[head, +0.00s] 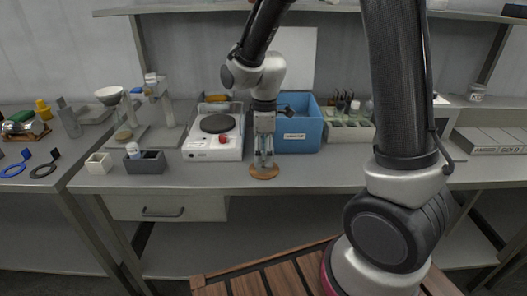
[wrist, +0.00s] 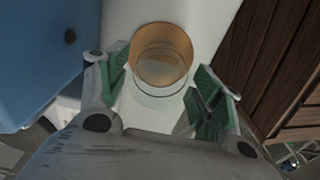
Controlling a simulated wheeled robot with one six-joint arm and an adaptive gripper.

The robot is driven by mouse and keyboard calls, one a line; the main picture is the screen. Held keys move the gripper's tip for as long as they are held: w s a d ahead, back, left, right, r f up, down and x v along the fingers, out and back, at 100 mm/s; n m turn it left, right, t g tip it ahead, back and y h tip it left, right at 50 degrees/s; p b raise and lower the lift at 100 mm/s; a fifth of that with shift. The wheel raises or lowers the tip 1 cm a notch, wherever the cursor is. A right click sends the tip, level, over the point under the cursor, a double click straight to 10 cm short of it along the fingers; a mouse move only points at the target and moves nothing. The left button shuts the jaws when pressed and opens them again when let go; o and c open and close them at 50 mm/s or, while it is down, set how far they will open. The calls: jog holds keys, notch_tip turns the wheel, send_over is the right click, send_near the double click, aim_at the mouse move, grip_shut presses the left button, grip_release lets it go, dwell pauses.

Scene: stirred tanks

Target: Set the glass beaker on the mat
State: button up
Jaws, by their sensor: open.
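The mat is a round brown cork disc (head: 264,173) on the bench near its front edge; it shows as an orange-brown disc in the wrist view (wrist: 162,35). The clear glass beaker (wrist: 160,90) shows as faint rings over the mat in the wrist view and appears to stand upright on it. In the head view it is hard to make out between the fingers. My gripper (head: 264,157) points down over the mat. Its green-padded fingers (wrist: 163,95) are open, one on each side of the beaker, with visible gaps.
A blue box (head: 297,125) stands right behind my gripper. A white hotplate (head: 213,145) with a red knob is to its left. A compartmented tray (head: 348,132) of bottles is right of the box. A grey holder (head: 145,162) sits further left. The bench front beside the mat is clear.

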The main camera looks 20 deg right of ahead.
jog(key=shift+r, duration=0.1)
notch_tip(320, 180, up, 12)
jog(key=f, duration=0.1)
jog(key=s+d+r+m+t, duration=0.2)
jog(key=s+d+r+m, duration=0.2)
jog(key=s+d+m, duration=0.3)
jog(key=s+d+r+m+t, duration=0.2)
jog(key=s+d+m, duration=0.5)
jog(key=s, duration=0.5)
jog(key=shift+d+r, duration=0.5)
jog(key=shift+r, duration=0.35)
